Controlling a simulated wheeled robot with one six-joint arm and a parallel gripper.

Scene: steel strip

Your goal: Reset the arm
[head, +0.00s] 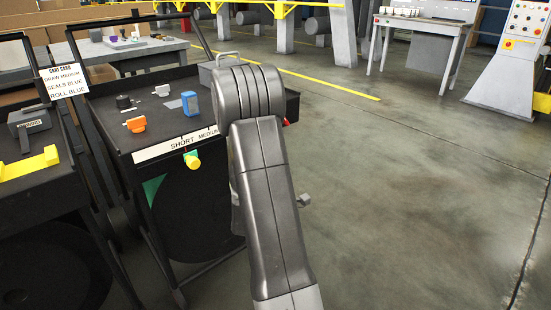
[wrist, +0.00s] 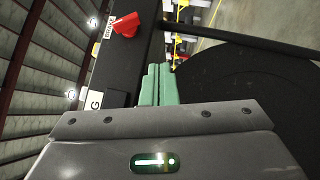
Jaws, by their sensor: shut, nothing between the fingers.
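My arm rises in front of the black cart in the head view, and its grey links cover part of the cart's right side. My gripper is hidden behind the arm there. In the wrist view my gripper's green fingers (wrist: 158,86) are together with nothing between them. They point along the dark side of a cart, and I cannot tell whether they touch anything.
The black cart (head: 187,73) carries an orange part (head: 135,124), a blue item (head: 190,103) and other small parts; a yellow knob (head: 192,161) sticks out in front. Another cart with a yellow bar (head: 28,164) stands left. Floor at right (head: 420,190) is clear.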

